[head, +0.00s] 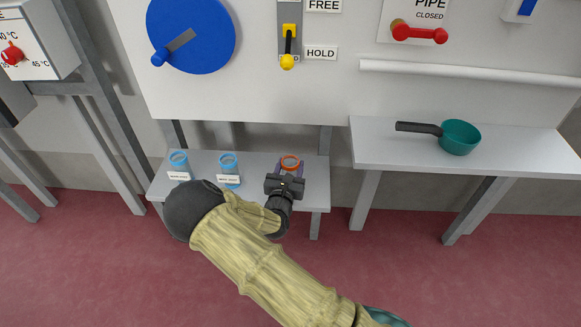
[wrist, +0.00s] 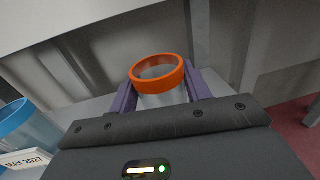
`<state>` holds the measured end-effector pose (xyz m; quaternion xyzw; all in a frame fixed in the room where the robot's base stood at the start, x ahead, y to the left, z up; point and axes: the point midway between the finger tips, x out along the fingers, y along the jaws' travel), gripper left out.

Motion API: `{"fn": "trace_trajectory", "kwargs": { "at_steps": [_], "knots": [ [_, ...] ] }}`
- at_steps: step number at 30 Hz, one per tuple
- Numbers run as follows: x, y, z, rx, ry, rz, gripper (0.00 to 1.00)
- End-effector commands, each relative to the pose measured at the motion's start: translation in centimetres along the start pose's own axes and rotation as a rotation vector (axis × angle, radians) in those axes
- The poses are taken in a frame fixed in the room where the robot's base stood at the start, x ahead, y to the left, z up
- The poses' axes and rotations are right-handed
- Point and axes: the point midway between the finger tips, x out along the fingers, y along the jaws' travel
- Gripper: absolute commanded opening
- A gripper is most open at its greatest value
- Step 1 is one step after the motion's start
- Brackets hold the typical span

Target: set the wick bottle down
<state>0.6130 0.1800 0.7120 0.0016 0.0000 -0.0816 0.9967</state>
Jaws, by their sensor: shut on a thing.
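A clear bottle with an orange rim (head: 290,162) is between the purple fingers of my gripper (head: 286,177), over the low grey table. It also shows in the wrist view (wrist: 157,74), upright or nearly so, with a finger on each side. My gripper (wrist: 160,95) is shut on this bottle. Its lower part is hidden by my gripper, so I cannot tell whether its base touches the table. No label shows on it.
Two blue-rimmed labelled bottles (head: 179,160) (head: 228,162) stand to the left on the low table (head: 258,163). The nearer one shows at the wrist view's left edge (wrist: 18,120). A higher shelf (head: 375,150) to the right holds a green pan (head: 459,137). A panel rises behind.

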Motion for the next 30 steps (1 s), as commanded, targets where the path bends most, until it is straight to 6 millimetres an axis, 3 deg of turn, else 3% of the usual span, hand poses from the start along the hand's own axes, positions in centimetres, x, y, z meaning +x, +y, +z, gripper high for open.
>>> {"fn": "trace_trajectory", "kwargs": {
  "at_steps": [3, 4, 6, 7, 18, 23, 30],
  "knots": [
    [0.0, 0.0, -0.3, -0.001, 0.0, 0.0, 0.14],
    [0.0, 0.0, -0.3, 0.0, 0.0, 0.0, 0.54],
    [0.0, 0.0, -0.3, 0.0, 0.0, 0.0, 0.68],
    [0.0, 0.0, -0.3, 0.0, 0.0, -0.001, 0.7],
    [0.1, -0.1, 0.2, 0.0, 0.0, -0.002, 0.7],
    [-1.9, -0.1, 0.1, -0.001, 0.002, -0.002, 0.7],
    [-6.5, -0.1, 0.1, -0.003, 0.002, 0.0, 0.7]
  ]
}}
